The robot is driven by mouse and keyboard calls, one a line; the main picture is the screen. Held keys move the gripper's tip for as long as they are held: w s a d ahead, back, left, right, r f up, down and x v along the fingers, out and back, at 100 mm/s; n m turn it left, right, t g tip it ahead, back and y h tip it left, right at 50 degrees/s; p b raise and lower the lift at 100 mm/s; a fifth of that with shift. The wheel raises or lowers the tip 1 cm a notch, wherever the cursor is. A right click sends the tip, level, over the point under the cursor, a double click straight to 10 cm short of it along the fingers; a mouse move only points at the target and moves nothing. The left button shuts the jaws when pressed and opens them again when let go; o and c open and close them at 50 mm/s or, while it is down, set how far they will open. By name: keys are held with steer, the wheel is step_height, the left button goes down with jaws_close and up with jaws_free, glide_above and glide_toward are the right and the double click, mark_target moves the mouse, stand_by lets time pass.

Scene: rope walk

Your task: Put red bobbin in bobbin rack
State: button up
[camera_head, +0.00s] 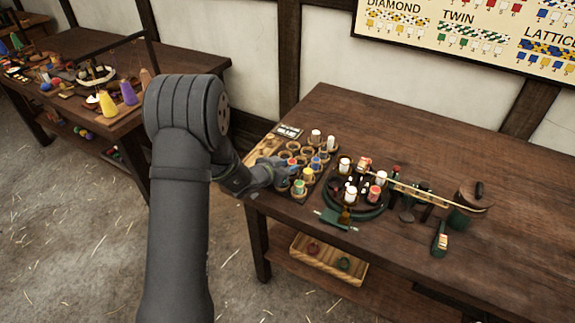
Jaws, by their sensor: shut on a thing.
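The bobbin rack (272,149) is a light wooden holder with round cups at the left end of the table. Several white, blue, green and yellow bobbins stand in its cups, and a few cups at the back look empty. My gripper (281,175) is low over the left front side of the rack. It is shut, and a small red bobbin (291,161) shows at its fingertips, partly hidden by the gripper. I cannot tell whether the bobbin touches a cup.
A round green braiding stand (362,212) with white and red bobbins is right of the rack. A green-handled tool (336,218) lies at the front edge. A wooden rod, a pot (470,196) and a brush lie farther right. The table's back right is clear.

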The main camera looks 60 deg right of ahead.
steer(key=shift+f, duration=0.25)
steer(key=o, duration=0.9)
steer(key=shift+o, duration=0.2)
steer(key=shift+r, duration=0.25)
steer(key=v, duration=1.2)
steer(key=shift+r, duration=0.4)
